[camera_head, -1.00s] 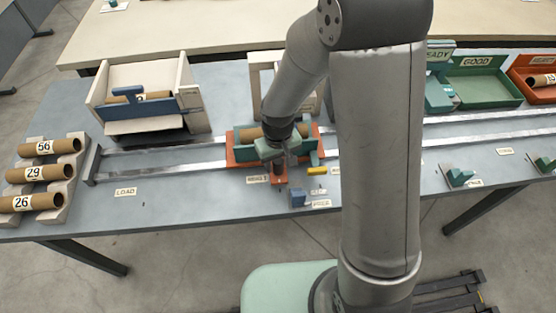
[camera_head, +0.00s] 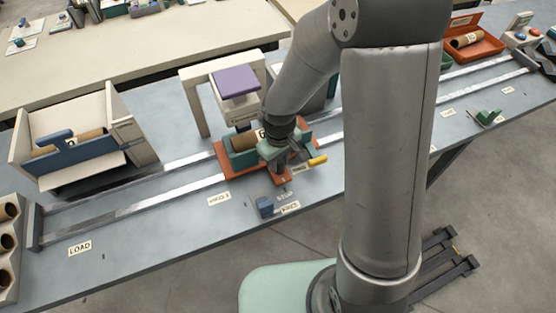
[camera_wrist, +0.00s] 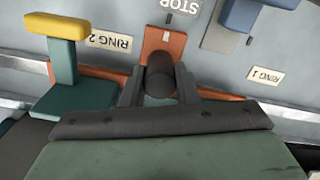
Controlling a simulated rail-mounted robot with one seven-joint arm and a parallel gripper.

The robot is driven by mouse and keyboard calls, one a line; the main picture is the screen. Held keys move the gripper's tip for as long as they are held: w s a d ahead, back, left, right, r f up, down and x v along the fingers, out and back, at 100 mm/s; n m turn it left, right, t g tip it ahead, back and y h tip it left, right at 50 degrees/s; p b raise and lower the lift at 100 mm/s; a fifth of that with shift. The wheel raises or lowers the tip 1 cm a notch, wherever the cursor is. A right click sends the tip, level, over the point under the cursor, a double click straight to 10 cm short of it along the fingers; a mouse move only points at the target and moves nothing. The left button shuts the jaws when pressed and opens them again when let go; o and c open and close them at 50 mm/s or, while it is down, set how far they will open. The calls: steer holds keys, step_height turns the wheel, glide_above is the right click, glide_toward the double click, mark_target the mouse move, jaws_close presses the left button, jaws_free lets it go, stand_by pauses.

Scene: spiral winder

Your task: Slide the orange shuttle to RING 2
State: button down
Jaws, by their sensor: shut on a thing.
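The orange shuttle (camera_head: 228,168) sits across the two metal rails and carries a green cradle with a brown tube (camera_head: 242,141). My gripper (camera_head: 280,163) is at its near side, shut on the dark upright knob (camera_wrist: 160,75) of the shuttle. In the wrist view the shuttle's orange front tab (camera_wrist: 164,42) lies just right of the RING 2 label (camera_wrist: 109,41). The RING 1 label (camera_wrist: 266,76) is farther off on the other side, and also shows in the head view (camera_head: 219,199). My arm hides part of the shuttle in the head view.
A blue block (camera_head: 265,206) sits in front of the rails. A white frame with a purple top (camera_head: 236,82) stands behind. The rails toward LOAD (camera_head: 80,248) are clear.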

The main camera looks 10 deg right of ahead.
steer(key=shift+a, duration=0.1)
steer(key=c, duration=1.1)
jaws_free()
steer(key=shift+r, duration=0.15)
step_height(320, 180, up, 17)
steer(key=shift+r+b, duration=0.15)
steer(key=shift+b, duration=0.2)
